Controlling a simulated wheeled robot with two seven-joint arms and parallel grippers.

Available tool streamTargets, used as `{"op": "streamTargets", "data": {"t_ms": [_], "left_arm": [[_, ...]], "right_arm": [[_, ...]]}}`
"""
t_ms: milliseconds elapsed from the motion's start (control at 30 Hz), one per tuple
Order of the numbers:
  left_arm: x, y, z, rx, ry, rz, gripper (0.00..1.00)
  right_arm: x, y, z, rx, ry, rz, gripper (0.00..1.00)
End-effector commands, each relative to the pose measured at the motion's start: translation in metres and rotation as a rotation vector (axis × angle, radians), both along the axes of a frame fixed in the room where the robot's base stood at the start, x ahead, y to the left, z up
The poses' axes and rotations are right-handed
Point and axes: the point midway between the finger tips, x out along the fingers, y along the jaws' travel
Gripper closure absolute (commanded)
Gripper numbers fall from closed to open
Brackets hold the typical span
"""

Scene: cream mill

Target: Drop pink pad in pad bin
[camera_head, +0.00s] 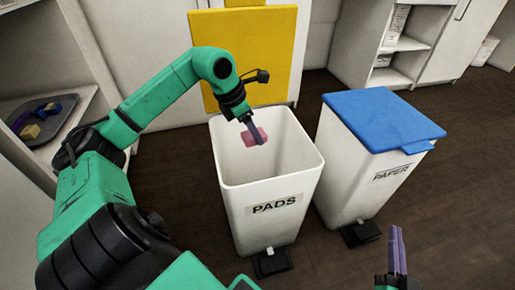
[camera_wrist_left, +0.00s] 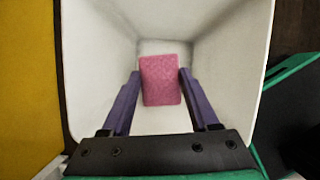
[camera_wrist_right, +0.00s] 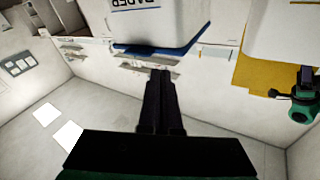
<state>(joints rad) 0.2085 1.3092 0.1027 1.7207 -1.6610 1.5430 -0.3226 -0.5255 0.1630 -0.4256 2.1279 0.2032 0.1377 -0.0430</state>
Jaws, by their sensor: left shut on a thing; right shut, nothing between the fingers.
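The pink pad (camera_head: 254,137) is between the fingers of my left gripper (camera_head: 255,132), over the open mouth of the white pad bin (camera_head: 268,172), which is labelled PADS. In the left wrist view the pink pad (camera_wrist_left: 160,80) sits between the purple fingers, with the bin's white inner walls (camera_wrist_left: 100,60) around it. My left gripper (camera_wrist_left: 158,80) is shut on the pad. The yellow lid (camera_head: 270,45) stands raised behind the bin. My right gripper (camera_head: 397,240) is shut and empty at the lower right; it also shows shut in the right wrist view (camera_wrist_right: 161,75).
A white bin labelled PAPER (camera_head: 365,165) with a closed blue lid (camera_head: 380,117) stands to the right of the pad bin. A dark tray (camera_head: 35,122) with several small items lies on a shelf at the left. Dark floor is clear at the right.

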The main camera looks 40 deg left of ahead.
Motion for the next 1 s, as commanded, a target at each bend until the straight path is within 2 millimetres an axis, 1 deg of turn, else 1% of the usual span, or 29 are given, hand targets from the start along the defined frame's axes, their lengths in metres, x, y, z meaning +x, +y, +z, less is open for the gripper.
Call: {"op": "streamTargets", "data": {"t_ms": [100,133,167,200,533,633,700,767,800,900,1000], "left_arm": [[0.000,0.000,0.000,0.000,0.000,0.000,0.91],[0.000,0.000,0.000,0.000,0.000,0.000,0.32],[0.000,0.000,0.000,0.000,0.000,0.000,0.20],[0.000,0.000,0.000,0.000,0.000,0.000,0.05],[0.000,0.000,0.002,0.000,0.000,0.000,0.04],[-0.004,0.003,0.012,0.001,-0.001,0.002,0.04],[-0.009,0.005,0.025,0.003,0.000,0.001,0.04],[-0.014,0.008,0.041,0.002,-0.002,0.002,0.04],[-0.018,0.010,0.052,0.001,-0.003,0.001,0.04],[-0.026,0.014,0.074,0.001,-0.002,0.001,0.04],[-0.032,0.017,0.091,0.000,-0.001,0.000,0.04]], "right_arm": [[0.000,0.000,0.000,-0.001,0.000,0.000,1.00],[0.000,0.000,-0.001,-0.002,0.001,0.000,1.00],[0.000,0.000,-0.001,-0.003,0.003,0.000,1.00],[0.000,0.000,-0.002,-0.003,0.005,0.000,1.00],[-0.002,0.000,-0.009,-0.007,0.023,0.002,1.00],[-0.003,0.001,-0.011,-0.007,0.033,0.003,1.00],[-0.005,0.001,-0.016,-0.010,0.054,0.007,1.00],[-0.009,0.002,-0.026,-0.012,0.084,0.010,1.00],[-0.013,0.003,-0.033,-0.016,0.106,0.013,1.00],[-0.038,0.005,-0.078,-0.042,0.236,0.037,1.00],[-0.056,0.007,-0.102,-0.053,0.316,0.051,1.00]]}}
